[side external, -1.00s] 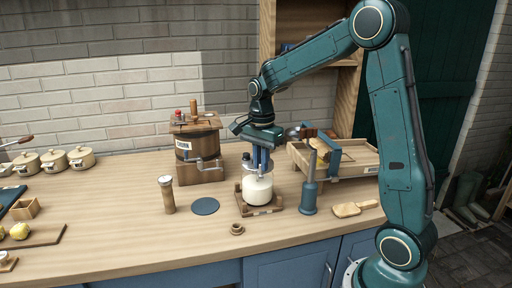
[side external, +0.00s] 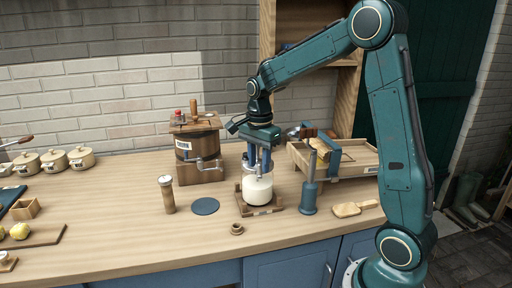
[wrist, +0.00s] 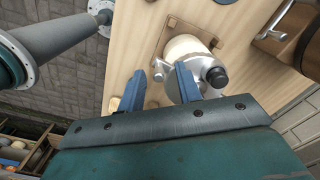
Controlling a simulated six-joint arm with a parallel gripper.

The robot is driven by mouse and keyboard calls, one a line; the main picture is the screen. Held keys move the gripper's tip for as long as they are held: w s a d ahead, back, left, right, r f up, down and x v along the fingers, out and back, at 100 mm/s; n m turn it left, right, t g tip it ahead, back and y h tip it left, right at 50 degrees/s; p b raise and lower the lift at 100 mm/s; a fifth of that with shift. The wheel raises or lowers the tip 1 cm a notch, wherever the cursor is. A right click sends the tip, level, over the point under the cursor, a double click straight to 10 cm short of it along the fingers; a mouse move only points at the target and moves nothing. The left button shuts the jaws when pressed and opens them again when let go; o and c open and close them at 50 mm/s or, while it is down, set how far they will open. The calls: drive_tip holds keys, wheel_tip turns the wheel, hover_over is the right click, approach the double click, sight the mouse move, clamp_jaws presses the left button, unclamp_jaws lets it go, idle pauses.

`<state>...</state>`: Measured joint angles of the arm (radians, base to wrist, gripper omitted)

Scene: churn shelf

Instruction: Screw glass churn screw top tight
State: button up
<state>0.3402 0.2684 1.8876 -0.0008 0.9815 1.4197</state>
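The glass churn (side external: 258,192), a jar with a white lower body, stands upright in a square wooden holder (side external: 238,200). Its grey metal top (wrist: 200,62) and a black knob (wrist: 217,77) show in the wrist view, where the white body (wrist: 183,45) is behind them. My gripper (side external: 257,165) points down over the churn. The right finger covers part of the top. I cannot tell whether either finger touches it.
A blue-grey tool (side external: 309,190) stands close right of the churn, with a wooden paddle (side external: 346,210) beyond it. A wooden tray (side external: 358,163) is behind. A wooden box churn (side external: 198,150), a pepper mill (side external: 167,195) and a blue disc (side external: 205,206) are left. A small wooden ring (side external: 237,229) lies in front.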

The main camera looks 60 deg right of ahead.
wheel_tip(320, 180, up, 14)
idle(1.0)
drive_tip(key=shift+f, duration=0.1)
drive_tip(key=s+a+f+n+t, duration=0.2)
drive_tip(key=s+a+n, duration=0.4)
drive_tip(key=s+n, duration=0.4)
drive_tip(key=s+a+f+n+t, duration=0.3)
drive_tip(key=s+a+n, duration=0.4)
drive_tip(key=s+n, duration=0.3)
drive_tip(key=shift+a+t, duration=0.2)
drive_tip(key=shift+t, duration=0.1)
drive_tip(key=shift+o, duration=0.5)
